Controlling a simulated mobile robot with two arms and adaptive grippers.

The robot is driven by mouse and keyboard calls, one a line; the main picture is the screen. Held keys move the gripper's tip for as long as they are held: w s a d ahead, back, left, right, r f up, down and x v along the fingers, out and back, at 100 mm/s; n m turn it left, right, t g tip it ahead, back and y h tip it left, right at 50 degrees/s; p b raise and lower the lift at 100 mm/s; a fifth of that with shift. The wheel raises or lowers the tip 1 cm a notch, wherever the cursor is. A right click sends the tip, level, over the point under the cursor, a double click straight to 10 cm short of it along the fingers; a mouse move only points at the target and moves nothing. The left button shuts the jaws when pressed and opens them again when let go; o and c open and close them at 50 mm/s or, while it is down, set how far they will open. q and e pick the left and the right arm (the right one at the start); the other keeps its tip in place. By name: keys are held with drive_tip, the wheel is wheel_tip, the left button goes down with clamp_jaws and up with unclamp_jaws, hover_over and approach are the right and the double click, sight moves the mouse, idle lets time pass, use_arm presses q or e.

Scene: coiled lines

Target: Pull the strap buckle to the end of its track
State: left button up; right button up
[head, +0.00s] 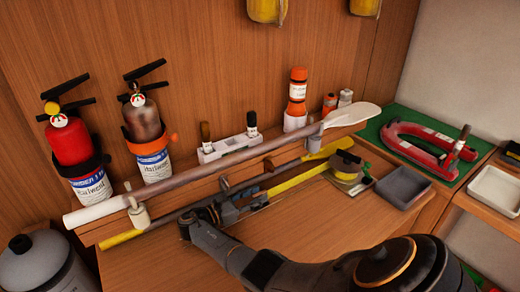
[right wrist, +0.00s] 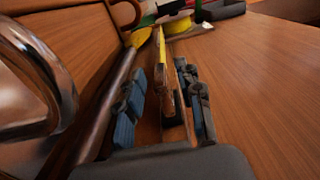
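In the right wrist view a narrow yellow strap (right wrist: 161,45) runs toward me to a small brownish piece, seemingly the buckle (right wrist: 167,98), on a narrow track (right wrist: 175,130). My right gripper (right wrist: 165,98) has its blue-padded fingers apart, one on each side of the buckle and track. A gap shows at the left finger; the right finger is close to the track, and contact there is unclear. In the head view my right gripper (head: 232,198) is low over the bench at the strap's near end; the buckle is not clear there. My left gripper is not in view.
A long grey-and-white oar (head: 230,165) lies on holders behind the track, and a dark pole with yellow parts (head: 300,168) beside it. A grey tray (head: 402,188) is to the right. Two fire extinguishers (head: 70,140) (head: 147,135) stand behind. Bare bench (head: 150,270) is in front.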

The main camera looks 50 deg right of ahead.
drive_tip(key=v, duration=1)
drive_tip(key=shift+w, duration=0.1)
